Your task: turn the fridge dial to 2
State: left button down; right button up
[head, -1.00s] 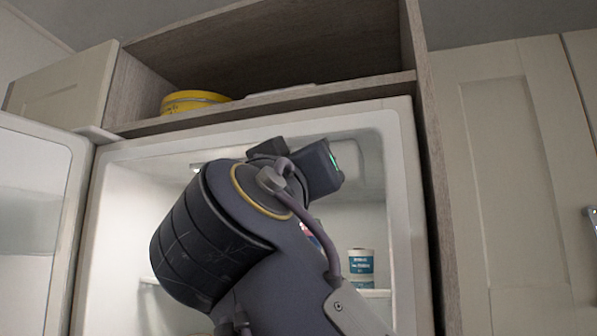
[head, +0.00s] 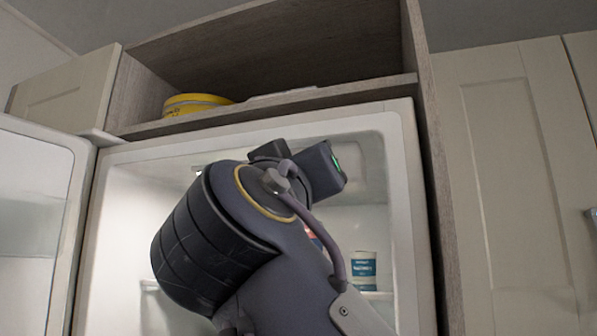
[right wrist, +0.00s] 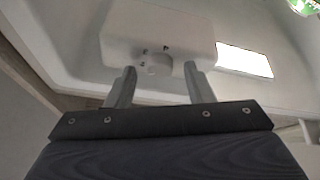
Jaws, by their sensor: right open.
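The fridge dial (right wrist: 159,64) is a small pale knob on the white control housing (right wrist: 125,28) at the fridge ceiling, seen in the right wrist view. Small dark marks sit by the dial, too small to read. My right gripper (right wrist: 159,80) is open, with one finger to the left of the dial and one to the right. Gaps show between the dial and both fingers; whether the tips reach its height I cannot tell. In the head view my right arm reaches into the open fridge (head: 400,200) and hides the dial. My left gripper is not in view.
A bright lamp panel (right wrist: 244,60) lies right of the dial. The open fridge door (head: 35,220) stands at the left. A white and blue tub (head: 363,270) stands on a fridge shelf behind my arm. A yellow tin (head: 195,103) sits in the cubby above.

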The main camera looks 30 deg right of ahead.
jog(key=b+v, duration=0.2)
jog(key=v, duration=0.5)
jog(key=shift+a+b, duration=0.2)
jog(key=shift+b, duration=0.2)
jog(key=shift+s+f, duration=0.1)
jog(key=shift+s, duration=0.05)
